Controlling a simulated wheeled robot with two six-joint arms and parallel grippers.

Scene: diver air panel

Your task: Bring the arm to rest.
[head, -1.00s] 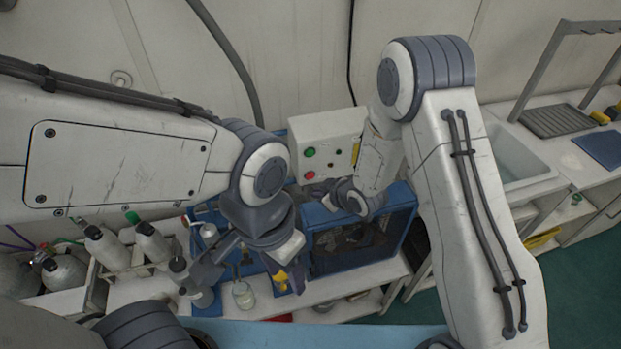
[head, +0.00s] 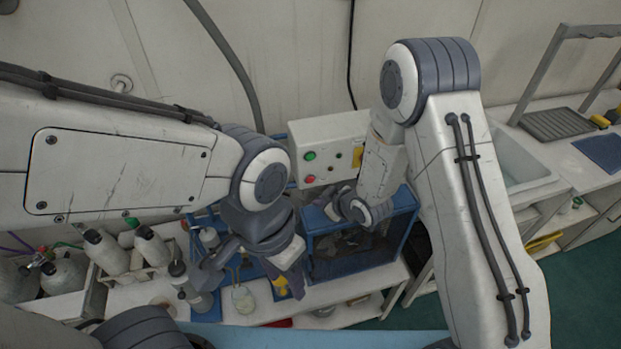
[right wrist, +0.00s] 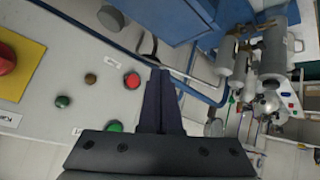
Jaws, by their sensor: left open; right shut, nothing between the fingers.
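My left gripper (head: 252,278) is open and empty in the head view, above the bench with the glassware. One dark finger is at the left and one at the right. My right gripper (head: 330,203) is at the control box, partly hidden behind its own wrist. In the right wrist view its two dark fingers (right wrist: 160,100) are shut together with nothing between them. They lie in front of the white control box (head: 330,140), beside its red button (right wrist: 132,81) and green button (right wrist: 113,126). I cannot tell whether they touch the box.
A blue open-fronted case (head: 400,235) stands below the control box. Grey cylinders (head: 108,250) stand in a rack at the left. A flask (head: 243,299) stands under my left gripper. A sink (head: 520,165) is at the right.

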